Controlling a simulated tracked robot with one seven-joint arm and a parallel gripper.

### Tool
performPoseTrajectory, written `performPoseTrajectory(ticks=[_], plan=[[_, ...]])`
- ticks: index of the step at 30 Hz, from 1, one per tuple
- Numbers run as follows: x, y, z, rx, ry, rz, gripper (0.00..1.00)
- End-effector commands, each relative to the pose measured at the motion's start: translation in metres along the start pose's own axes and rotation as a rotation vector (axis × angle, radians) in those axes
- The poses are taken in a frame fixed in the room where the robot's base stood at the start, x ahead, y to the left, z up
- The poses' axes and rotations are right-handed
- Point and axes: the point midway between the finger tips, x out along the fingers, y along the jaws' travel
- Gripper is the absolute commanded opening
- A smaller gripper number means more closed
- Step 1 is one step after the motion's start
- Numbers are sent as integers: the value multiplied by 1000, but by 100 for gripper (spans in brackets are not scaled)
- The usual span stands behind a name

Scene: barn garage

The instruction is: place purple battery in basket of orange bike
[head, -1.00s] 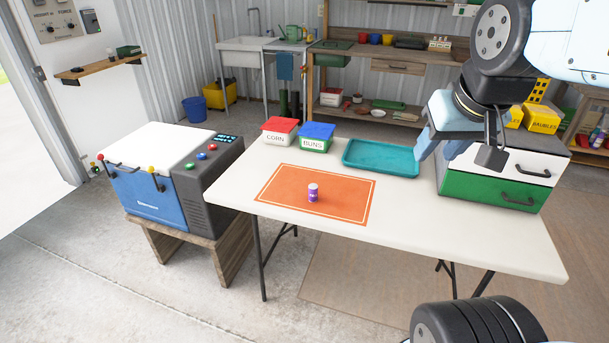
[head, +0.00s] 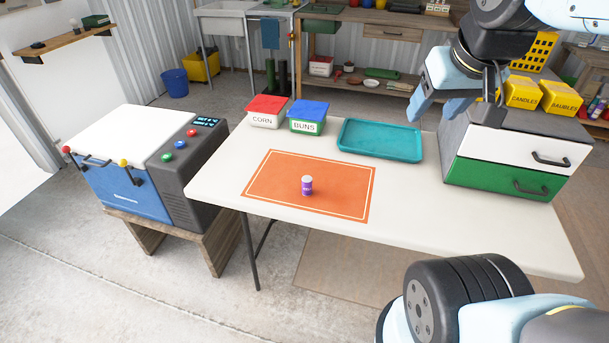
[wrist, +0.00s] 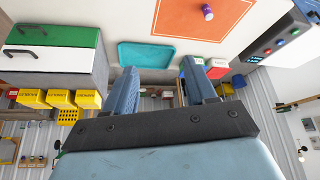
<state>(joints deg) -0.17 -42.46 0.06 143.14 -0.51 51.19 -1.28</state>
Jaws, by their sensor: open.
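The purple battery (head: 307,186), a small cylinder with a pale top, stands upright on the orange mat (head: 265,188) on the white table. It also shows in the wrist view (wrist: 208,12) near the top edge, on the mat (wrist: 180,22). My gripper (head: 432,112) is open and empty, above the table's right part, beside the drawer unit and to the right of the teal tray. Its two blue fingers (wrist: 165,92) stand apart in the wrist view. The battery is well to the left of it. No orange bike or basket is in view.
A teal tray (head: 380,150), a CORN box (head: 267,113) and a BUNS box (head: 307,118) stand along the table's back. A white and green drawer unit (head: 515,165) stands at the right. The table's front (head: 420,225) is clear.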

Motion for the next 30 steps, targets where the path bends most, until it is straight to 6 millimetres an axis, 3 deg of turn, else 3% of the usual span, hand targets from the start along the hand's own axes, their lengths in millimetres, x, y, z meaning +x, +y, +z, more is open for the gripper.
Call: performPoseTrajectory(ticks=[5,14,22,30], plan=[[23,5,-18,-239,-20,38,64],[96,-7,-66,-1003,-77,100,64],[170,-42,-94,-1740,-106,81,64],[250,-97,-98,-2487,-59,-6,64]])
